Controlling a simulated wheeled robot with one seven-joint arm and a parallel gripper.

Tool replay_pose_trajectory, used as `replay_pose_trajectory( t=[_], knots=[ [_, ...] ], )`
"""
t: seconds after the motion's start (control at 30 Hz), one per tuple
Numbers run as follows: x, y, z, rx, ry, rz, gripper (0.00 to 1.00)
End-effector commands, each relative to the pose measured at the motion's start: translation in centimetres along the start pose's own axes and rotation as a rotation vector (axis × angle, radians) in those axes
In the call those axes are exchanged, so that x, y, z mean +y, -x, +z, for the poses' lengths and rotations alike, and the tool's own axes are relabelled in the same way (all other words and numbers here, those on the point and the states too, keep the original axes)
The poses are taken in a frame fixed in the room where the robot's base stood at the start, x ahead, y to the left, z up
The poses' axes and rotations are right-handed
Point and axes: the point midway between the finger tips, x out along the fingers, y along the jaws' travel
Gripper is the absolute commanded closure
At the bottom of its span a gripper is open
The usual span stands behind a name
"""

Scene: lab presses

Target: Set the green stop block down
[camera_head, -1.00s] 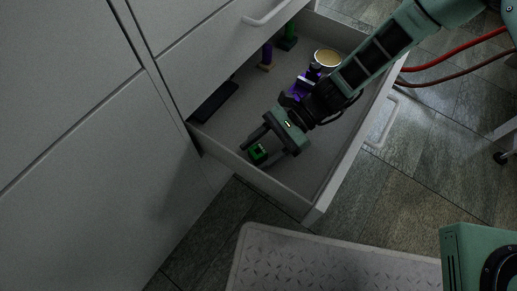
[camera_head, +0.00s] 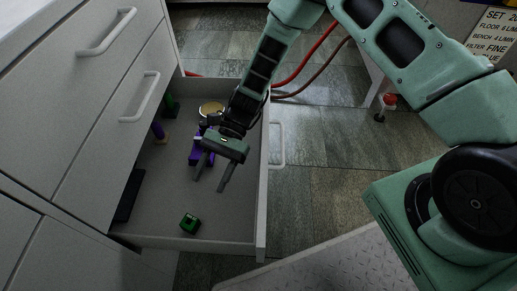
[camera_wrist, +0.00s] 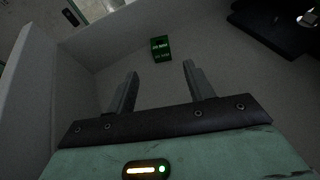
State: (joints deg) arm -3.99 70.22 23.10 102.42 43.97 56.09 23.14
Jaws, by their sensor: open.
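The green stop block (camera_head: 190,223) sits on the floor of the open drawer (camera_head: 185,243), near its front-left wall in the head view. It also shows in the wrist view (camera_wrist: 161,48), beyond my fingertips and apart from them. My gripper (camera_head: 211,184) is open and empty over the drawer, above and behind the block in the head view. In the wrist view both fingers (camera_wrist: 160,72) stand apart with nothing between them.
The drawer also holds a dark flat bar (camera_head: 129,195), a purple-and-black item (camera_head: 196,156), a round yellowish-topped thing (camera_head: 211,109), a purple-handled piece (camera_head: 158,132) and a green one (camera_head: 170,106). Red hoses (camera_head: 305,60) run behind. The drawer floor around the block is clear.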

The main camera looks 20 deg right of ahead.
Motion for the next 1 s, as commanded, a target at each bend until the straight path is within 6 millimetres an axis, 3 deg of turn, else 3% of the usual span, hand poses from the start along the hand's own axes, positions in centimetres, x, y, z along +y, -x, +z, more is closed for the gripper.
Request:
replay_pose_trajectory(
  t=[0.13,0.27,0.6,0.8,1.0],
  knots=[
    [0.5,0.7,2.1,0.063,0.082,0.045,0.47],
    [2.0,1.9,6.0,0.188,0.251,0.140,0.47],
    [8.7,5.1,15.0,0.549,0.747,0.434,0.47],
    [13.2,6.9,18.7,0.748,1.022,0.609,0.47],
    [16.7,8.3,20.6,0.894,1.219,0.741,0.47]
  ],
)
